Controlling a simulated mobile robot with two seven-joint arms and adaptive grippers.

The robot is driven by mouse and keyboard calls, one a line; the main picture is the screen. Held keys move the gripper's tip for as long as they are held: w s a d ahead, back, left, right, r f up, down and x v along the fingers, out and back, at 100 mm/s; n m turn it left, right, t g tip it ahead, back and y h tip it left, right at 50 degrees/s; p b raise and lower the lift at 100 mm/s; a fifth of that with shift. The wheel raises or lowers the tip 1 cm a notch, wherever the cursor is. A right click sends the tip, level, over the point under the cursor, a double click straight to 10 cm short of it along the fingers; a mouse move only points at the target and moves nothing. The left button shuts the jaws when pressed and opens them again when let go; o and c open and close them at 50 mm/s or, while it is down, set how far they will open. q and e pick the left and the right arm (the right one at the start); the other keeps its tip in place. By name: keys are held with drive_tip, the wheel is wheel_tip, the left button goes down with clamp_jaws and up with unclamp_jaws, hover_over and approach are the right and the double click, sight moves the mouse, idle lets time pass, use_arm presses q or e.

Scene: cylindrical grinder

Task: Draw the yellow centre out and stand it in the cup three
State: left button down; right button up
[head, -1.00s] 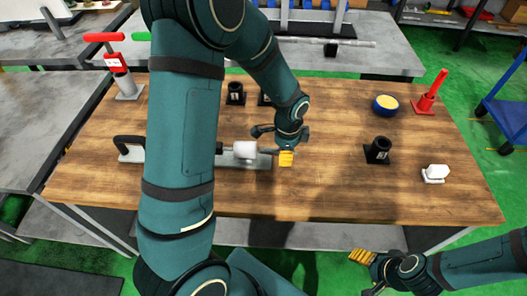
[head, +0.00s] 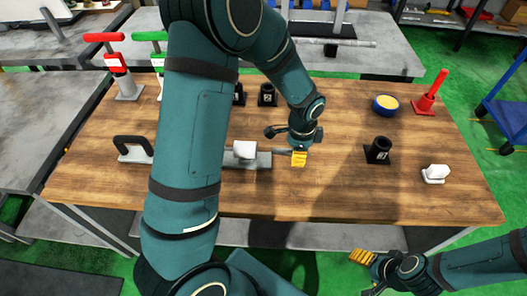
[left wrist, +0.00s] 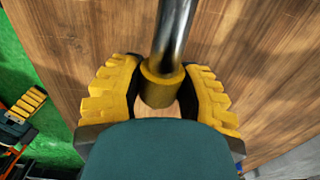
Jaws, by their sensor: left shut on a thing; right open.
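My left gripper (head: 300,157) is over the middle of the wooden table, to the right of the white block (head: 244,150) on its grey base. In the left wrist view its yellow pads (left wrist: 160,98) are shut around the yellow collar of the centre (left wrist: 160,84). The centre's steel shaft runs away from the collar and shows in the head view (head: 282,151), pointing left at the white block. I cannot tell whether its tip is clear. Black cups stand upright: two behind (head: 268,96) (head: 239,96), one at right (head: 378,150); their labels are too small to read. My right gripper (head: 361,257) is open and empty, in front of the table.
A blue bowl with yellow contents (head: 385,105), a red upright tool (head: 428,96) and a white block on a stand (head: 435,173) are at the right. The front right table is clear.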

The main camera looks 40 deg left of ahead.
use_arm(q)
drive_tip(key=shift+r, duration=0.1)
drive_tip(key=shift+r+p, duration=2.25)
drive_tip(key=shift+r, duration=0.7)
drive_tip(key=shift+f, duration=0.1)
